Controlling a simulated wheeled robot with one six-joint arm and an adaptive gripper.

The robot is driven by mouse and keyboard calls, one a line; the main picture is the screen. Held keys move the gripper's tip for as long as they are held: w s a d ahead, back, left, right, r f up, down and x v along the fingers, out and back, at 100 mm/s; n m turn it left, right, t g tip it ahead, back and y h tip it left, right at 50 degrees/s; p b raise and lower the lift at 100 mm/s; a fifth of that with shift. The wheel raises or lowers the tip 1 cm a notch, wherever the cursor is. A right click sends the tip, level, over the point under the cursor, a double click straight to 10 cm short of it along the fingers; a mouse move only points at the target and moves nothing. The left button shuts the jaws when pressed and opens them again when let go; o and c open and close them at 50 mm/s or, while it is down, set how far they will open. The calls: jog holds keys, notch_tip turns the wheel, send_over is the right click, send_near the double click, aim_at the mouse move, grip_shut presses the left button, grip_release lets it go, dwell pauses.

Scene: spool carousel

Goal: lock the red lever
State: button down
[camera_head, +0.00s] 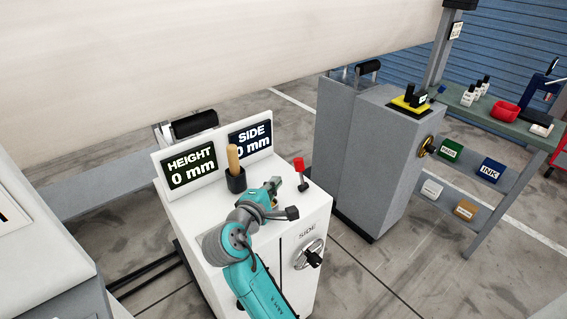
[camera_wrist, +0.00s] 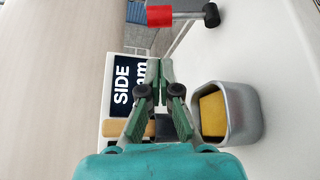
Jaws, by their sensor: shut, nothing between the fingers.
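The red lever (camera_head: 299,164) stands roughly upright on the right part of the white console top, its red grip above a dark grey foot. It also shows in the wrist view at the top edge, the red grip (camera_wrist: 172,14) joined to a grey stem and dark pivot. My gripper (camera_head: 279,183) is above the console, to the left of the lever and apart from it. In the wrist view, my gripper's green fingertips (camera_wrist: 159,68) are together and empty, with a clear gap between them and the lever.
Two display panels, HEIGHT (camera_head: 190,170) and SIDE (camera_head: 250,140), stand at the console's back. A wooden-handled tool (camera_head: 233,158) stands in a dark cup. A grey tray with yellow inside (camera_wrist: 248,112) lies close to my gripper. A SIDE handwheel (camera_head: 309,254) is on the front.

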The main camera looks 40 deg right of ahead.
aim_at(302, 164)
jog(key=shift+d, duration=0.1)
jog(key=x, duration=0.9)
jog(key=shift+w+d+f, duration=0.15)
jog(key=shift+w+d, duration=0.05)
jog(key=shift+d, duration=0.15)
jog(key=shift+s+r+m, duration=0.2)
jog(key=shift+s+m, duration=0.1)
jog(key=s+m+h, duration=0.1)
jog(key=s+m+t+h, duration=0.1)
jog(key=m, duration=0.1)
jog(key=shift+s+r+m+t, duration=0.3)
jog(key=shift+s+r, duration=0.05)
jog(key=shift+s, duration=0.05)
jog(key=shift+s+r, duration=0.1)
jog(key=shift+s, duration=0.45)
jog(key=shift+s+d, duration=0.1)
jog(key=shift+s, duration=0.3)
dwell(0.4)
